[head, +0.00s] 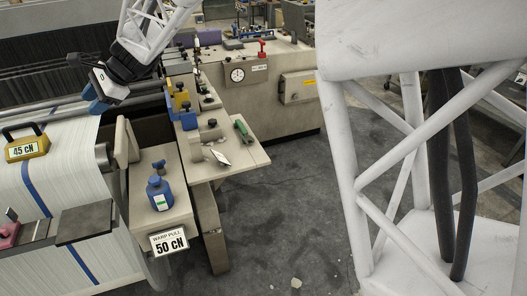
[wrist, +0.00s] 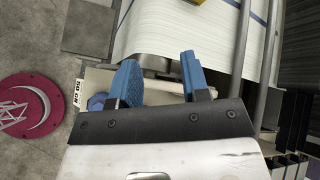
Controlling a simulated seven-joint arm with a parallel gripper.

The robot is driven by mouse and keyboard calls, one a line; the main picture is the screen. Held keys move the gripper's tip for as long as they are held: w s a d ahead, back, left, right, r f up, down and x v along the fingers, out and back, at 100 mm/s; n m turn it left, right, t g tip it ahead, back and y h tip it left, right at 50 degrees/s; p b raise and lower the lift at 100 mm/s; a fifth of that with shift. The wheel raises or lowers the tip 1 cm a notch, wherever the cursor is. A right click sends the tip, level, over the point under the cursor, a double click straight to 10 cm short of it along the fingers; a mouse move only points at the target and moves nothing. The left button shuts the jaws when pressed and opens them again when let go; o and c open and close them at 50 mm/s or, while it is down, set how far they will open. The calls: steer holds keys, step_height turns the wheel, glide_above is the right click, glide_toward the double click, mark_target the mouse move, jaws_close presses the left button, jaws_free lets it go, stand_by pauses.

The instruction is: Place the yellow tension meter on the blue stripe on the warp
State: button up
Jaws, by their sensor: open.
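The yellow tension meter (head: 27,149), with a dark handle and a "45 cN" label, stands upright on the white warp (head: 75,165) at the far left of the head view. The blue stripe (head: 43,203) runs down the warp from the meter's lower front edge, so the meter appears to sit over the stripe's line; the contact underneath is hidden. My gripper (head: 98,100) is to the right of the meter and apart from it, near the warp's right edge. In the wrist view my gripper (wrist: 162,80) has its blue fingers apart with nothing between them. A yellow piece shows at that view's top edge.

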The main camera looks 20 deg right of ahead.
steer(key=s+d+f+n+h, duration=0.2)
steer(key=s+d+n+h, duration=0.1)
steer(key=s+d, duration=0.8)
steer(key=s+d+f+n+t+h, duration=0.1)
steer(key=s+d+n+h, duration=0.3)
steer(key=s+d, duration=0.7)
steer(key=s+d+f+n+h, duration=0.3)
steer(key=s+d+n, duration=0.2)
steer(key=s+d, duration=0.7)
steer(key=s, duration=0.5)
steer(key=shift+f+t+h, duration=0.2)
steer(key=shift+t+h, duration=0.1)
steer(key=shift+s, duration=0.1)
